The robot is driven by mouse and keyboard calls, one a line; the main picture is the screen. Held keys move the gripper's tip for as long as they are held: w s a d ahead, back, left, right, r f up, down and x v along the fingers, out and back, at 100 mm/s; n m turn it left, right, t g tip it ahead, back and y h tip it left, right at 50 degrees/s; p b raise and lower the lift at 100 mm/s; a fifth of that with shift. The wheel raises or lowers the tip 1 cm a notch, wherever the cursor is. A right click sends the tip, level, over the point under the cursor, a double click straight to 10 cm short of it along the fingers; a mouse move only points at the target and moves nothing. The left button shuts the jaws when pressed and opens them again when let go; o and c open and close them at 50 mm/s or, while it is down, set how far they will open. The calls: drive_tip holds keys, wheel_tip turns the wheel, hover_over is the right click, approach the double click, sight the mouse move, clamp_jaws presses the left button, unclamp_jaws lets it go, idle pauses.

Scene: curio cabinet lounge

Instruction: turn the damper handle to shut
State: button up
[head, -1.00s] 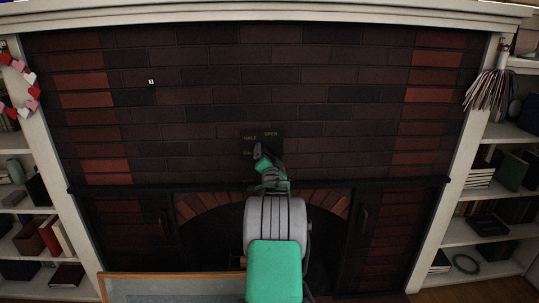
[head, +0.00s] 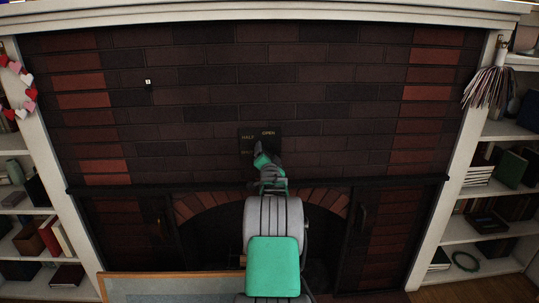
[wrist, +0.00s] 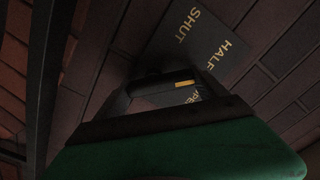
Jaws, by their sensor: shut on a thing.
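The damper plate (head: 246,131) is a dark square on the brick wall above the firebox. HALF and OPEN show along its top, and a dim, partly hidden label sits below HALF. My gripper (head: 263,154) is at the plate's lower part, shut on the damper handle, which it mostly hides in the head view. In the wrist view the plate (wrist: 208,42) shows SHUT, HALF and part of OPEN. The damper handle (wrist: 185,84) shows a yellow mark beside the partly covered OPEN label, between my dark fingers. Its exact angle is hard to tell.
A dark mantel ledge (head: 400,182) runs below the plate, above the arched firebox. White shelves with books stand at left and right (head: 497,185). A wood-framed panel (head: 170,275) stands low in front.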

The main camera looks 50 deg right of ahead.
drive_tip(key=shift+w, duration=0.1)
drive_tip(key=shift+c, duration=1.3)
drive_tip(key=shift+b, duration=0.35)
drive_tip(key=n+b, duration=0.1)
drive_tip(key=b, duration=0.1)
drive_tip(key=n+b, duration=0.2)
drive_tip(key=b, duration=0.1)
drive_tip(key=shift+w+a+f, duration=0.1)
drive_tip(key=shift+a+f, duration=0.05)
drive_tip(key=shift+f, duration=0.2)
drive_tip(key=n+b, duration=0.4)
drive_tip(key=b, duration=0.1)
drive_tip(key=shift+n+b, duration=0.85)
drive_tip(key=shift+n, duration=0.05)
drive_tip(key=shift+r, duration=0.1)
drive_tip(key=o, duration=1.3)
